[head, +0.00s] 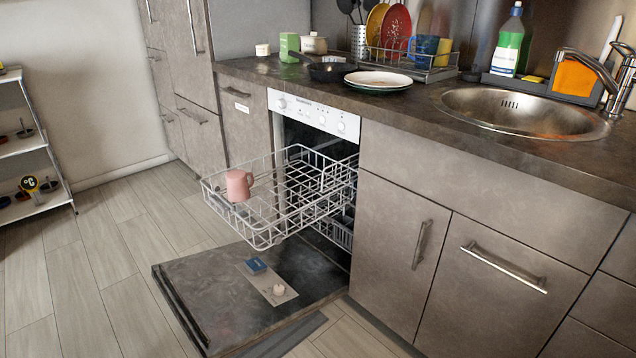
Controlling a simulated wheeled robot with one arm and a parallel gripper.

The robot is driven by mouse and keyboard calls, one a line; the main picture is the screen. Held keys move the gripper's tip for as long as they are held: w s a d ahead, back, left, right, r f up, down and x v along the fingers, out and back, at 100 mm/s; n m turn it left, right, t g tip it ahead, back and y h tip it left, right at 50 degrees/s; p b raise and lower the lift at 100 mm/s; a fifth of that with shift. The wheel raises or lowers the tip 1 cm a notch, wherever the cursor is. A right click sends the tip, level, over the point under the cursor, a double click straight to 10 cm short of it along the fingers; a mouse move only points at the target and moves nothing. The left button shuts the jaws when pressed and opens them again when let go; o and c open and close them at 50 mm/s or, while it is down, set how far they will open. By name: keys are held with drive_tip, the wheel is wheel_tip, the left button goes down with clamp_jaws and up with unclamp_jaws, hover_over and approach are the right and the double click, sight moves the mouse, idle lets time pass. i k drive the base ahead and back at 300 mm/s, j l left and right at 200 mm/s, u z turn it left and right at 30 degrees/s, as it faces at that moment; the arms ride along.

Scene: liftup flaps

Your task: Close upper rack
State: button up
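The upper rack (270,222) of the dishwasher is pulled far out and hangs above the lowered door. It is a white wire basket, and its inner end is still inside the machine. A pink mug (239,186) stands in its outer left part. The dishwasher door (215,290) lies open and flat, low over the floor. The lower rack (333,232) shows partly inside the machine, behind the upper rack. My gripper is not in view.
Cabinets (425,245) with bar handles flank the dishwasher on the right. A counter (420,115) above holds plates, a pan and a sink. A small shelf (25,145) stands at far left. The floor (90,270) left of the door is clear.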

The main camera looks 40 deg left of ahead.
sight(229, 208)
drive_tip(key=l+u, duration=0.15)
drive_tip(key=u, duration=1.85)
drive_tip(key=i+l, duration=0.05)
drive_tip(key=l, duration=0.05)
